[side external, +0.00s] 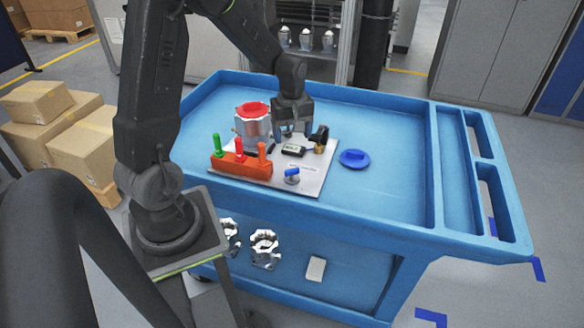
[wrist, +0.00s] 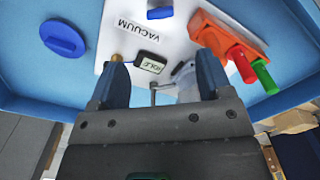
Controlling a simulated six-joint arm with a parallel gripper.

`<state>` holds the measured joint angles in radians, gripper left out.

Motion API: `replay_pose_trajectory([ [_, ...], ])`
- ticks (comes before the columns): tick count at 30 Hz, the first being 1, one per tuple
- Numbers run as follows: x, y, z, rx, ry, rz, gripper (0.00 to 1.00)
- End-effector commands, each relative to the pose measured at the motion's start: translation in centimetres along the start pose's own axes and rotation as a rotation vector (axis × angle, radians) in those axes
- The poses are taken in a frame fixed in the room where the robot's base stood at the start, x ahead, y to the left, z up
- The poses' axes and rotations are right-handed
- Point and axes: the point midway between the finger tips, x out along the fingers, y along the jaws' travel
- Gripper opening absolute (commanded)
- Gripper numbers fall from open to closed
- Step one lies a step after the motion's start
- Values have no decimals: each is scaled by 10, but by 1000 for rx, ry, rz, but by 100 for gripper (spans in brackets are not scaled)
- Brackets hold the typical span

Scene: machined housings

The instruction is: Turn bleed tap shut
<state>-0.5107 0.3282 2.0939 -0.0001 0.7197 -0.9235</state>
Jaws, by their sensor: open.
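A small tap with a blue handle (side external: 292,173) stands at the front edge of the white plate (side external: 312,180); its blue handle also shows at the top of the wrist view (wrist: 160,12). I cannot read a label naming it as the bleed tap. A dark-handled fitting with a brass body (side external: 319,146) sits at the plate's back right; brass shows beside the left finger in the wrist view (wrist: 116,58). My gripper (side external: 292,130) is open above the back of the plate, apart from the blue handle. A thin metal lever (wrist: 155,90) shows between its fingers (wrist: 161,75).
A silver housing with a red top (side external: 253,122) stands left of my gripper. An orange block (side external: 240,166) carries green and red pegs. A small display (side external: 293,150) reads IDLE. A blue disc (side external: 354,158) lies right of the plate. The blue cart's right side (side external: 400,180) is clear.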

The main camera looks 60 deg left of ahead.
Motion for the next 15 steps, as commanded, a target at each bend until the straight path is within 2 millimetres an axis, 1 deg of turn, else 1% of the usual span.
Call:
replay_pose_trajectory([
  [1,9,-1,1,1,-4,-5,72],
  [9,65,-1,1,3,-4,-6,72],
  [15,100,-1,1,3,-3,-3,72],
])
